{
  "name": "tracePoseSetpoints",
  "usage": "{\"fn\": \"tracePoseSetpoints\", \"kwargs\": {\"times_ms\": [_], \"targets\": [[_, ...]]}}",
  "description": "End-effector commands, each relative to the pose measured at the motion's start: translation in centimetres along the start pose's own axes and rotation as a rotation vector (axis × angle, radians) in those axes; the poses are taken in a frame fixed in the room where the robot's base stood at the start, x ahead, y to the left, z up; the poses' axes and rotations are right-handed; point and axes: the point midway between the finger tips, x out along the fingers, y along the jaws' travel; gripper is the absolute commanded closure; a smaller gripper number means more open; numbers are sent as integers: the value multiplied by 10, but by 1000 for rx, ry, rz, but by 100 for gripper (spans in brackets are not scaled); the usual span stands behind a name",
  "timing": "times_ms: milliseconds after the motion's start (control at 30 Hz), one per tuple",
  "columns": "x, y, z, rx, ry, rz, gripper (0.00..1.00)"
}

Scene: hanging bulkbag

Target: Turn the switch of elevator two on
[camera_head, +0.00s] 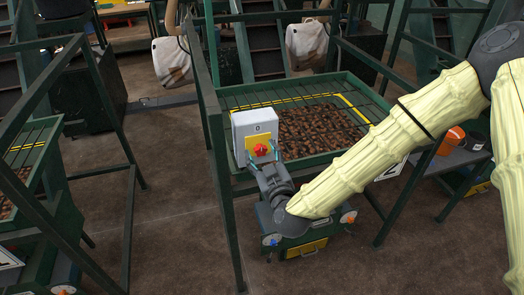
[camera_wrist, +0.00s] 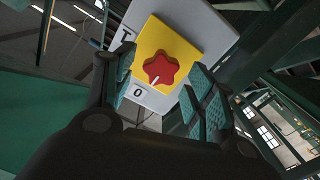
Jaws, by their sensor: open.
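The switch is a red star-shaped knob (camera_head: 260,149) on a yellow plate, on the front of a grey box (camera_head: 254,123) marked 0, fixed at a green frame. In the wrist view the red knob (camera_wrist: 161,70) shows a white pointer line aimed down-left, towards the 0 label (camera_wrist: 138,93). My gripper (camera_head: 263,156) is open in front of the box, its fingers either side of the knob. In the wrist view my gripper (camera_wrist: 158,97) has its teal pads apart, with the knob beyond and between them. Contact cannot be told.
A green tray of brown lumps (camera_head: 312,132) with a mesh top lies behind the box. A sign with a 2 (camera_head: 391,170) hangs at the right. Green posts (camera_head: 229,215) stand close to my arm. An orange bucket (camera_head: 451,140) sits at the right.

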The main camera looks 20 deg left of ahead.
Motion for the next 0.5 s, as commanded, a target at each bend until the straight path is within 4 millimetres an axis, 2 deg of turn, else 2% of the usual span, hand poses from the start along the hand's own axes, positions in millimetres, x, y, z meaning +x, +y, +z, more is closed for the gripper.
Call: {"fn": "tracePoseSetpoints", "kwargs": {"times_ms": [333,367,500], "targets": [[3,0,0,0,0,0,45],[3,0,0,0,0,0,48],[3,0,0,0,0,0,74]]}}
